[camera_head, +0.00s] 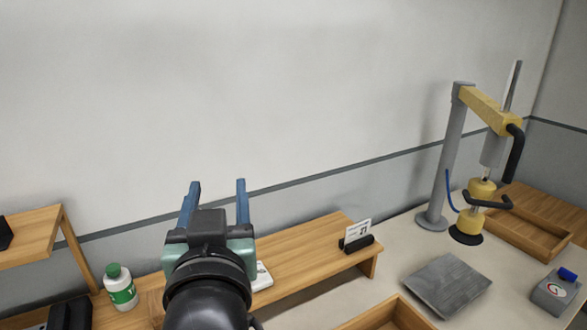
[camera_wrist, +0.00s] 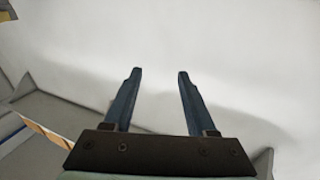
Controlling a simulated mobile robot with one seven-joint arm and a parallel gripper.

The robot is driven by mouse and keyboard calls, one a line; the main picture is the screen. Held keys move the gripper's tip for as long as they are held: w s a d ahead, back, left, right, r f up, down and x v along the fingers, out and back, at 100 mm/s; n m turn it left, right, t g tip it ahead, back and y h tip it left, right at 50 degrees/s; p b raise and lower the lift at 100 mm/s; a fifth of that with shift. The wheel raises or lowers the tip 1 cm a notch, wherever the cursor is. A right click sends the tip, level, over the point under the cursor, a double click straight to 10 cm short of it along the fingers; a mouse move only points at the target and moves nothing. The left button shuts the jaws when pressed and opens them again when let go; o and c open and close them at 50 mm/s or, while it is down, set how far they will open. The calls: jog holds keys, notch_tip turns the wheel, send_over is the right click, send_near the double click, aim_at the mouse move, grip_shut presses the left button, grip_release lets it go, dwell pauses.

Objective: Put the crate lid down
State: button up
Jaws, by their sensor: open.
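My gripper (camera_head: 217,184) is raised in front of the pale wall, with its two blue fingers apart and nothing between them. In the wrist view (camera_wrist: 158,76) the fingers are also apart, with only a pale surface beyond them. I cannot clearly identify the crate lid. A flat grey square plate (camera_head: 447,285) lies on the light tabletop to the right, well apart from my gripper. A wooden crate or tray (camera_head: 385,313) shows partly at the bottom edge, cut off by the frame.
A low wooden shelf (camera_head: 310,250) carries a card in a black holder (camera_head: 357,237). A green-capped bottle (camera_head: 120,288) stands at left. A yellow-armed lifting device (camera_head: 487,110) stands on a grey post. A wooden tray (camera_head: 515,234) and grey box (camera_head: 556,291) are at right.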

jog(key=s+d+r+t+h, duration=0.1)
jog(key=s+d+r+t, duration=0.2)
jog(key=r, duration=0.4)
jog(key=s+d+r+m+t+h, duration=0.1)
jog(key=s+d+r+t, duration=0.2)
jog(key=r, duration=0.5)
jog(key=s+d+r+m+t+h, duration=0.1)
jog(key=s+d+r+t, duration=0.2)
jog(key=s+d+r, duration=0.2)
notch_tip(320, 180, up, 2)
jog(key=shift+s+r+h, duration=0.25)
jog(key=shift+s+h, duration=0.15)
jog(key=shift+s, duration=0.05)
jog(key=shift+f, duration=0.25)
